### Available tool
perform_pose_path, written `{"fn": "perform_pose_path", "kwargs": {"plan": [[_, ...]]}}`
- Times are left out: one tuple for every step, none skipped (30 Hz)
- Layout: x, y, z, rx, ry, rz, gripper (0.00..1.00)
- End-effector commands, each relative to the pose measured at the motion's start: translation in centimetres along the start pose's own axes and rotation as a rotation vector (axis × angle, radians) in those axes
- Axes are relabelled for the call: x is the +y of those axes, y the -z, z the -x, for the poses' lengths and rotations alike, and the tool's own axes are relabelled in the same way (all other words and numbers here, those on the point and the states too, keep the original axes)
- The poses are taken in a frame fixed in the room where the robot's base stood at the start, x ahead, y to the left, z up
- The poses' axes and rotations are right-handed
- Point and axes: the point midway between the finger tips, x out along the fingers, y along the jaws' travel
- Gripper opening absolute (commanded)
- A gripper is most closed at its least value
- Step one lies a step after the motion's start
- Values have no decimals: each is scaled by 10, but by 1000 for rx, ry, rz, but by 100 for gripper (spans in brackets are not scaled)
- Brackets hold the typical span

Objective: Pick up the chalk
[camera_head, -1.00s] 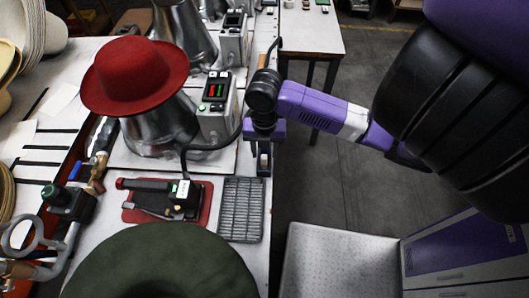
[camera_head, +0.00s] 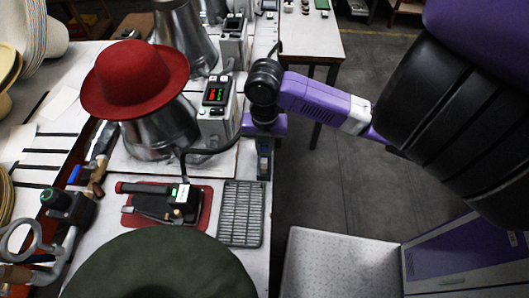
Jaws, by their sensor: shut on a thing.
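My gripper (camera_head: 263,165) points down at the right edge of the long white bench, just above the metal grate. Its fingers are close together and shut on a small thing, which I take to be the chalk. The chalk is almost wholly hidden between the dark fingers, with only a small bluish patch showing there. I cannot tell from this view how far it is off the bench top.
A metal grate (camera_head: 241,214) lies just below my gripper. A control box (camera_head: 215,115), a steel hat form under a red hat (camera_head: 135,78), a black tool on a red mat (camera_head: 165,204) and a dark green hat (camera_head: 158,265) crowd the bench.

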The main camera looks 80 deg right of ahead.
Motion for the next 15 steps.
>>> {"fn": "perform_pose_path", "kwargs": {"plan": [[1, -1, 10, -4, -2, 4, 0], [0, -1, 16, -5, -1, 4, 0], [1, 0, 25, -5, -2, 5, 0], [1, -1, 32, -5, -1, 5, 0], [1, -1, 39, -5, -2, 5, 0], [1, -1, 49, -5, -2, 6, 0], [1, -1, 57, -6, -2, 6, 0], [1, -1, 65, -6, -2, 5, 0], [1, -1, 76, -6, -2, 6, 0], [1, 0, 84, -7, -2, 7, 0], [0, -1, 93, -8, -1, 7, 0], [0, -1, 103, -7, 0, 6, 0], [0, -1, 111, -9, 0, 6, 0], [0, -1, 117, -8, 1, 7, 0], [0, -2, 126, -8, 1, 5, 0]]}}
